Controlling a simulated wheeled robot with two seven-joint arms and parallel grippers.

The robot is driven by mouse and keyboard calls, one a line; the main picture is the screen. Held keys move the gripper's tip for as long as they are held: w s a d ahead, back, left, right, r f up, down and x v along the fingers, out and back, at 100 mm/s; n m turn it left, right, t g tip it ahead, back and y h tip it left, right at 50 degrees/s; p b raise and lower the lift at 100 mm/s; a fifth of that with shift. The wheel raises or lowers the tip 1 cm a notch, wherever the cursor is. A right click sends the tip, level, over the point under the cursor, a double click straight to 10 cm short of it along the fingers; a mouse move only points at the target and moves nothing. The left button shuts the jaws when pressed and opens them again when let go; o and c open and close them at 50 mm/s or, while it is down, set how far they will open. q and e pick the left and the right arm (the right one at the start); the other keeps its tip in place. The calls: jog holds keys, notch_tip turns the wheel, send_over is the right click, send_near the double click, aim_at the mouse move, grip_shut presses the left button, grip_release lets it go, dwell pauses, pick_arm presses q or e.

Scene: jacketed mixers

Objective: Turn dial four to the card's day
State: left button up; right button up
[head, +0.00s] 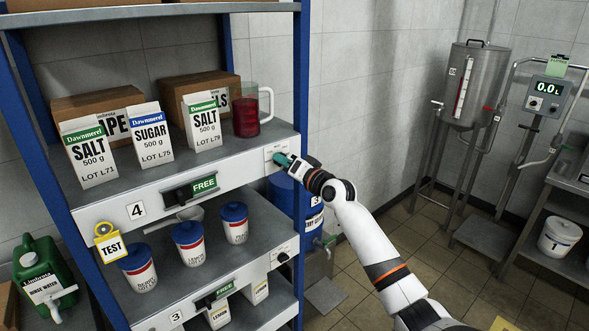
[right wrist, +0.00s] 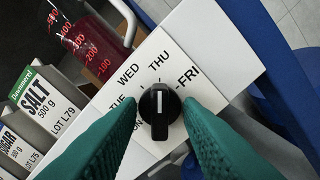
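Dial four is a black knob (right wrist: 160,107) on a white day plate at the right end of the shelf front marked 4 (head: 137,210). WED, THU and FRI read clearly around it; TUE and another label are partly hidden. Its white mark points up toward THU. My right gripper (head: 283,160) is at this dial. In the right wrist view its teal fingers (right wrist: 163,103) stand on either side of the knob, spread wider than its grip bar; I cannot tell whether they touch its rim. No card with a readable day shows. My left gripper is not in view.
Salt and sugar cartons (head: 152,136) and a mug of red liquid (head: 252,112) stand on the shelf above. A green FREE slider (head: 203,184) and yellow TEST tag (head: 110,247) are on the front. Another dial (head: 283,257) is below. A steel tank (head: 474,85) stands at right.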

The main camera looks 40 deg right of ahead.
jog(key=s+b, duration=0.3)
jog(key=s, duration=0.8)
jog(key=shift+s+d, duration=0.35)
jog(key=shift+d, duration=0.1)
